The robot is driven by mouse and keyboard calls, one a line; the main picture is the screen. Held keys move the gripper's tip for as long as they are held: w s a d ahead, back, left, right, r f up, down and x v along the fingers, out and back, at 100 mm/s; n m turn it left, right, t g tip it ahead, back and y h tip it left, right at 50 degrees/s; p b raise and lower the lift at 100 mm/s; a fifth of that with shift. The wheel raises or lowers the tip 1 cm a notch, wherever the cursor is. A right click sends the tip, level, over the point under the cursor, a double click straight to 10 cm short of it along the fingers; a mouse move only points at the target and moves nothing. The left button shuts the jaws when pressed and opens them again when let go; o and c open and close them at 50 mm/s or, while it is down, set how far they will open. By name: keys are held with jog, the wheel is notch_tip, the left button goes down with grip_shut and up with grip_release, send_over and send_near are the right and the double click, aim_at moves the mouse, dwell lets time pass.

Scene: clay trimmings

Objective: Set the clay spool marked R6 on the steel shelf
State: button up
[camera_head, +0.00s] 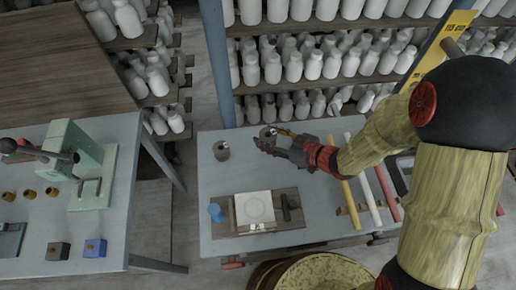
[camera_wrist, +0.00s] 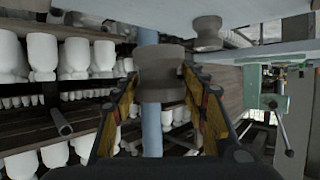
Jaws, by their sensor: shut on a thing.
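My gripper (camera_head: 273,142) is at the back of the middle grey-blue table, shut on a grey-brown clay spool (camera_head: 267,132). In the wrist view the held spool (camera_wrist: 162,72) sits between the two yellow-padded fingers of my gripper (camera_wrist: 160,95). A second similar spool (camera_head: 222,150) stands upright on the table, a little left of my gripper; it also shows in the wrist view (camera_wrist: 207,38). I cannot read a mark on either spool. I cannot tell which surface is the steel shelf.
A green press (camera_head: 80,160) stands on the left table (camera_head: 25,255). Racks of white bottles (camera_head: 292,66) stand behind.

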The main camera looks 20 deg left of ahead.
jog(key=a+f, duration=0.1)
jog(key=f, duration=0.1)
jog(key=a+f+b, duration=0.1)
jog(key=a+f, duration=0.1)
jog(key=shift+a, duration=0.1)
jog(key=shift+a+f+b, duration=0.15)
jog(key=shift+f+b, duration=0.45)
jog(key=shift+f, duration=0.3)
jog(key=shift+a+f+b, duration=0.1)
jog(key=shift+f+b, duration=0.45)
jog(key=shift+f, duration=0.35)
jog(key=shift+f, duration=0.2)
jog(key=o, duration=1.3)
jog(key=shift+o, duration=0.2)
jog(key=shift+r, duration=0.1)
jog(key=shift+d+r, duration=0.1)
jog(key=shift+r, duration=0.05)
jog(key=p+v, duration=0.3)
jog(key=v, duration=0.8)
jog(key=shift+s+d+r, duration=0.1)
jog(key=shift+d, duration=0.25)
